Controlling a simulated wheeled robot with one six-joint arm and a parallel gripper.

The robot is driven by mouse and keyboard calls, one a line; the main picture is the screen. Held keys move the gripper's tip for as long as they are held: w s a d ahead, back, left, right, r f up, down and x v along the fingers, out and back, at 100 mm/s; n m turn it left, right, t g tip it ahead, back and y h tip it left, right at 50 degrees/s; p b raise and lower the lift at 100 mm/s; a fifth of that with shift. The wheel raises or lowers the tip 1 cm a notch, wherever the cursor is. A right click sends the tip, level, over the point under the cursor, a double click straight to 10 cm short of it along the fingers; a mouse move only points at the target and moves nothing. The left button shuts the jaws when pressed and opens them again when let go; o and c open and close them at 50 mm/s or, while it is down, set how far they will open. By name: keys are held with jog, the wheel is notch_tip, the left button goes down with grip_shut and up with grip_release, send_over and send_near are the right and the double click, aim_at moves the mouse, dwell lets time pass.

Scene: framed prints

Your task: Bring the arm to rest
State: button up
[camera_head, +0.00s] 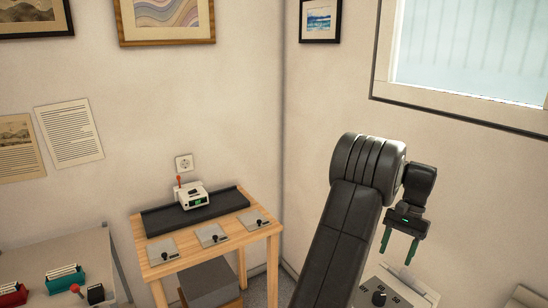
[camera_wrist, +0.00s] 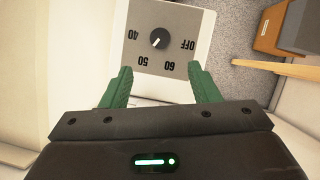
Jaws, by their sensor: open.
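My arm rises from the bottom of the head view and bends at the top. My gripper (camera_head: 399,251) hangs down on its right side, with two green fingers apart and nothing between them. In the wrist view my gripper (camera_wrist: 160,80) also shows open and empty. Beyond the fingertips is a pale panel (camera_head: 410,288) with a round black knob (camera_head: 379,298). In the wrist view the knob (camera_wrist: 160,39) sits among the marks 40, 50, 60 and OFF, its white line pointing to the lower left. The fingers appear apart from the knob.
A wooden table (camera_head: 200,247) in the corner carries a black tray, a small white device (camera_head: 194,197) and 3 grey plates with black knobs. A grey table (camera_head: 60,262) with card boxes stands at left. Framed prints and a window (camera_head: 470,50) are on the walls.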

aim_at(380, 295)
jog(key=x, duration=1.3)
jog(key=shift+p, duration=0.35)
jog(key=shift+d, duration=0.1)
